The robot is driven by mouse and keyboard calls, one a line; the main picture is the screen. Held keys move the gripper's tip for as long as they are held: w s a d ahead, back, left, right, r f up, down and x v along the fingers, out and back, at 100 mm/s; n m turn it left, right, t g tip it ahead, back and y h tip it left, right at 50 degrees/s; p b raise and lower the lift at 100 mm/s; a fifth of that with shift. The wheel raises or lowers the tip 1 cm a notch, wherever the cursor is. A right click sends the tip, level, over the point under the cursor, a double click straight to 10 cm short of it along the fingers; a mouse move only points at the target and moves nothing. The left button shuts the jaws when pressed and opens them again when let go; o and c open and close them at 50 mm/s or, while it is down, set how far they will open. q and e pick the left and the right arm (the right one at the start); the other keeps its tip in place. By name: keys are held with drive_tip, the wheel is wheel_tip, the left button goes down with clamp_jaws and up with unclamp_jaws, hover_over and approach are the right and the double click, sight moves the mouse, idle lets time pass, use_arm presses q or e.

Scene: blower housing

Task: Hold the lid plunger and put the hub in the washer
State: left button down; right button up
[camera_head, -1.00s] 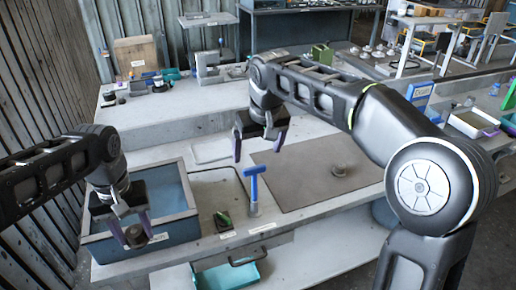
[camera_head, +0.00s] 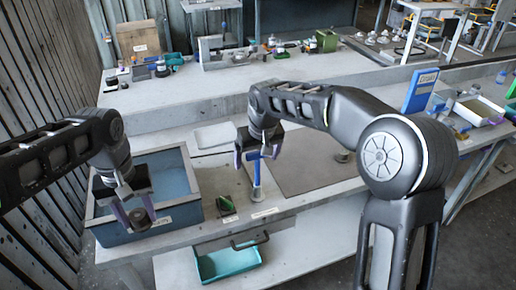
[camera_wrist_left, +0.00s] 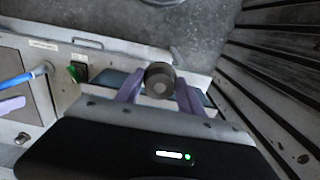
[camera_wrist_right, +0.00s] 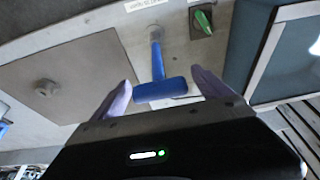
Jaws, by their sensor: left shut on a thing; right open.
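My left gripper (camera_head: 136,212) is shut on the hub (camera_head: 138,221), a short dark grey cylinder. The hub shows between the purple fingertips in the left wrist view (camera_wrist_left: 160,80). It hangs at the front wall of the washer (camera_head: 165,224), an open blue-grey tub; its exact height and depth over the rim cannot be told. The lid plunger (camera_head: 256,180) is a blue T-handle standing upright on the bench right of the tub. My right gripper (camera_head: 258,158) is open at its crossbar. In the right wrist view the crossbar (camera_wrist_right: 160,89) lies between the spread fingers; contact is not visible.
A green switch (camera_head: 226,204) sits between the tub and the plunger. A brown plate (camera_head: 315,165) with a round knob (camera_head: 343,156) lies to the right. A teal drawer bin (camera_head: 228,262) sticks out below. Several items stand on the raised back shelf.

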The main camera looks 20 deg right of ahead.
drive_tip(key=shift+w+f, duration=0.1)
drive_tip(key=shift+f, duration=0.3)
drive_tip(key=c, duration=1.4)
drive_tip(key=shift+c, duration=0.2)
drive_tip(key=shift+f, duration=0.1)
